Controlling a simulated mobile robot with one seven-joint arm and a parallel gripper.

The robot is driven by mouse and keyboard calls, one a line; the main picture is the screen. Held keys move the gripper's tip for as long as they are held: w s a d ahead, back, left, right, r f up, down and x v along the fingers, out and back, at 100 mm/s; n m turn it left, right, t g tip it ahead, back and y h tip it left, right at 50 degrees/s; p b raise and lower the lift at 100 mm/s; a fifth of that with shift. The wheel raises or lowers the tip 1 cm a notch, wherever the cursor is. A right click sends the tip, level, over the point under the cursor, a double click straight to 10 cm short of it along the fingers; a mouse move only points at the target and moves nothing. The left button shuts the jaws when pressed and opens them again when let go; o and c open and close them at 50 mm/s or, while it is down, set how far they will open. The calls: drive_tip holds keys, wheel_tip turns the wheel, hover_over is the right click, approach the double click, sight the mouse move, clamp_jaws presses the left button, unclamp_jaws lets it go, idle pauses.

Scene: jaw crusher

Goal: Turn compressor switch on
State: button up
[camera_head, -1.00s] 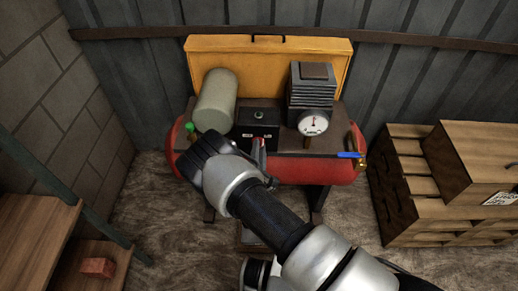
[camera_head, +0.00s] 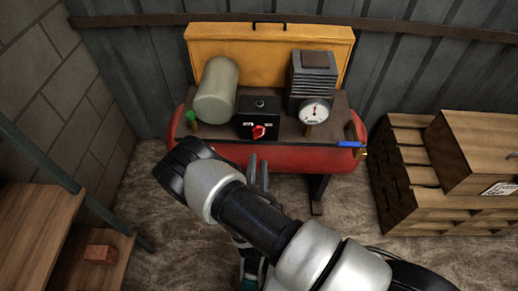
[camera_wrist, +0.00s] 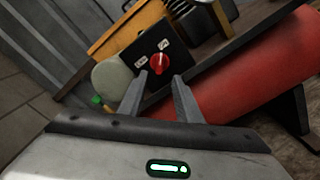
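The compressor is a red tank (camera_head: 300,160) with a dark top plate, in the middle of the head view. Its black switch box (camera_head: 245,126) carries a red rotary knob (camera_head: 259,132) with small white labels beside and above it. A small round lamp (camera_head: 260,104) on top of the box looks dark.
A grey-green cylinder (camera_head: 216,90) and a finned motor (camera_head: 313,75) flank the box, with a pressure gauge (camera_head: 314,112) and blue-handled valve (camera_head: 350,144) to the right. Wooden crates (camera_head: 425,215) stand right. Shelves with a brick (camera_head: 100,254) stand left.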

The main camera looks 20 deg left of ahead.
drive_tip(key=v, duration=0.5)
drive_tip(key=shift+s+d, duration=0.1)
drive_tip(key=shift+s, duration=0.3)
drive_tip(key=shift+r, duration=0.1)
